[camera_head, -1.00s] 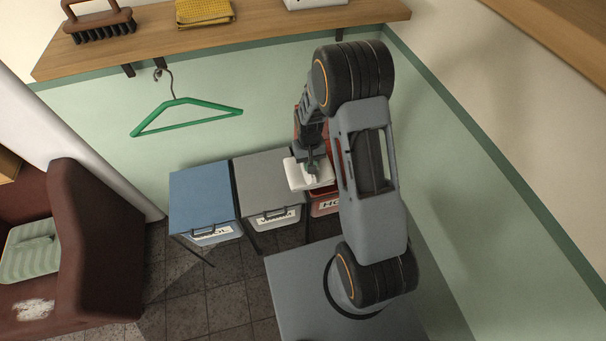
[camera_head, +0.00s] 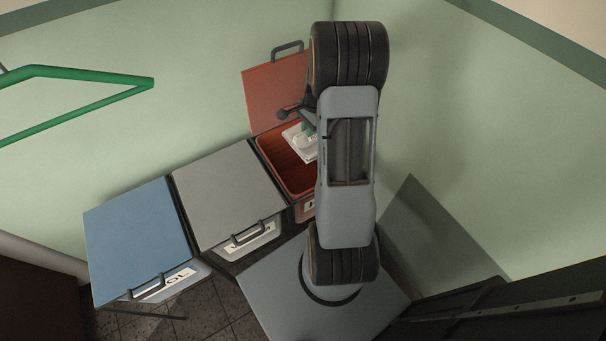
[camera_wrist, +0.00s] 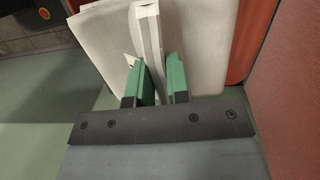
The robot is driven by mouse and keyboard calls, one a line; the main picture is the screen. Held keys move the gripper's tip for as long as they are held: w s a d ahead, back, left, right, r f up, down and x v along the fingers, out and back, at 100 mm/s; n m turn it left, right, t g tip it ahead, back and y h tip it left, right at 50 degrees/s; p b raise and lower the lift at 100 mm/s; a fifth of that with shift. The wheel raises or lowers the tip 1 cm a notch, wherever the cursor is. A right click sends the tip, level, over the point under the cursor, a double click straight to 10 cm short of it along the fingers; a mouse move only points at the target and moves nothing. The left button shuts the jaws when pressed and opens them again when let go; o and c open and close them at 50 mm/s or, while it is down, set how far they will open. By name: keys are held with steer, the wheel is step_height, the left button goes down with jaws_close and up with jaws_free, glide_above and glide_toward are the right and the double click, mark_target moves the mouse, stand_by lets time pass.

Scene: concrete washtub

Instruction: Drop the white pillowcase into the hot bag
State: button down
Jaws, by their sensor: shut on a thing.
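My gripper (camera_wrist: 160,82) has its green fingers shut on the folded white pillowcase (camera_wrist: 195,40) in the wrist view. In the head view the white pillowcase (camera_head: 301,142) shows over the opening of the red hot bag (camera_head: 272,150), partly hidden by my arm. The bag's red lid (camera_head: 270,92) is open, tilted up against the wall. Its front label is mostly covered by my arm. I cannot tell how high above the bag the pillowcase hangs. Red surfaces also show beside the pillowcase in the wrist view (camera_wrist: 296,85).
A grey-lidded bag (camera_head: 222,190) and a blue-lidded bag (camera_head: 138,235), both closed, stand in a row left of the red one. A green hanger (camera_head: 75,75) hangs at the upper left. Walls close in behind and to the right. A dark panel (camera_head: 510,315) is at the lower right.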

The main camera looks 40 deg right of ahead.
steer(key=shift+w+d+f+m+b, duration=0.15)
steer(key=shift+d+f+m+b, duration=0.25)
steer(key=shift+f, duration=0.25)
step_height(320, 180, down, 6)
steer(key=b, duration=0.4)
steer(key=shift+a+r+b, duration=0.1)
steer(key=shift+r+b, duration=0.15)
steer(key=shift+b, duration=0.1)
steer(key=c, duration=1)
jaws_free()
steer(key=shift+r, duration=0.1)
steer(key=r+p, duration=0.1)
steer(key=r, duration=0.3)
steer(key=d+r+p, duration=0.1)
steer(key=r, duration=0.4)
steer(key=d+r+p, duration=0.1)
steer(key=r, duration=0.3)
steer(key=shift+r, duration=0.25)
